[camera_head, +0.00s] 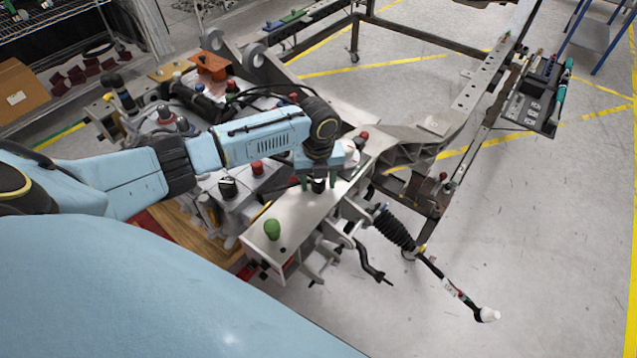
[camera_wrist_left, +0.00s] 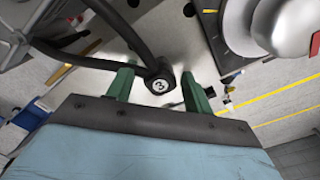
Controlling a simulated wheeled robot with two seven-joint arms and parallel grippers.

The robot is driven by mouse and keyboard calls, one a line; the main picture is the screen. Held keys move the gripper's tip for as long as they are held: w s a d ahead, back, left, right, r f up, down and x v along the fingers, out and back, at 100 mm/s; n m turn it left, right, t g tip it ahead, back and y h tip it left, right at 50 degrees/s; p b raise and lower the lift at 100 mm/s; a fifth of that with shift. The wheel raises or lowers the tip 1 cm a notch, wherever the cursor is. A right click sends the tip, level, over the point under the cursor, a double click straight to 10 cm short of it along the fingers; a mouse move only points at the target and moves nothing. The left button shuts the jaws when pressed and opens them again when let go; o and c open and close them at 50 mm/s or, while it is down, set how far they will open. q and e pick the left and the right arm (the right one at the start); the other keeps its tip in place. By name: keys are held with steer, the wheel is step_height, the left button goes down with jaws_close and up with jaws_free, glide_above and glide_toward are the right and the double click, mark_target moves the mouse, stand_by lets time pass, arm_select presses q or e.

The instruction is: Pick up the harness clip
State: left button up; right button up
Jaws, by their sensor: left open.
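My left gripper (camera_head: 319,182) reaches in from the left over the pale metal fixture plate, fingers pointing down. Its two green fingers are open, and they also show in the left wrist view (camera_wrist_left: 158,88). A black piece (camera_head: 318,187) is between the fingers in the head view. In the left wrist view a black end piece marked 3 (camera_wrist_left: 160,84), on a dark curved cable or arm, shows between the fingertips, with gaps on both sides. It may be the harness clip, but I cannot tell for sure. My right gripper is out of view.
The fixture plate (camera_head: 300,212) carries a green knob (camera_head: 272,230) and red-capped parts near the gripper. A black bellows rod (camera_head: 395,229) sticks out at the right. A tool tray (camera_head: 535,98) stands at upper right. The floor at lower right is clear.

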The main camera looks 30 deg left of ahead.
arm_select(q)
jaws_close()
stand_by(0.3)
steer(key=shift+r, duration=0.1)
step_height(320, 180, up, 10)
steer(key=shift+f, duration=0.1)
stand_by(0.3)
